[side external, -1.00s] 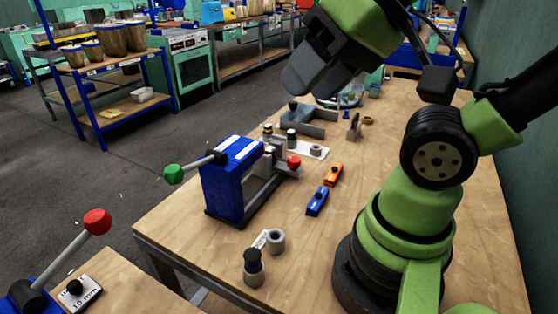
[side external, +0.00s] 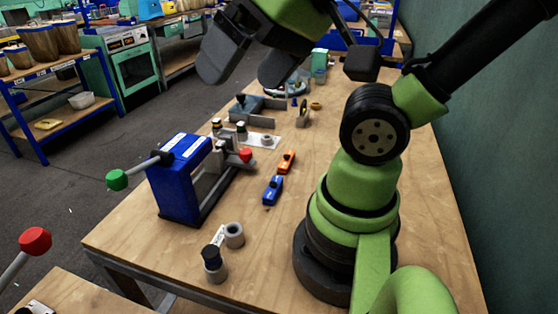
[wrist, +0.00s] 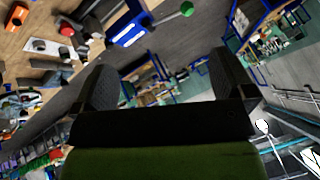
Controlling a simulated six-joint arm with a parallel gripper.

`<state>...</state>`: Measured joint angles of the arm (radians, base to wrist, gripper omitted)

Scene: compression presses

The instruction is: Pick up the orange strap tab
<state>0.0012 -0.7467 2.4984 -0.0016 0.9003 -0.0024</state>
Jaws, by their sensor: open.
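The orange strap tab (side external: 287,162) lies flat on the wooden table in the side view, just beyond a similar blue tab (side external: 273,190). An orange patch at the upper left of the wrist view (wrist: 18,13) looks like the same tab. My gripper (side external: 250,68) is high above the table, beyond the tab and well clear of it. In the wrist view its two dark fingers (wrist: 164,85) are wide apart with nothing between them.
A blue press (side external: 180,180) with green and red knobs stands left of the tabs. A white plate with small parts (side external: 262,140) and a grey fixture (side external: 258,108) lie farther back. The table right of the tabs is bare up to my base.

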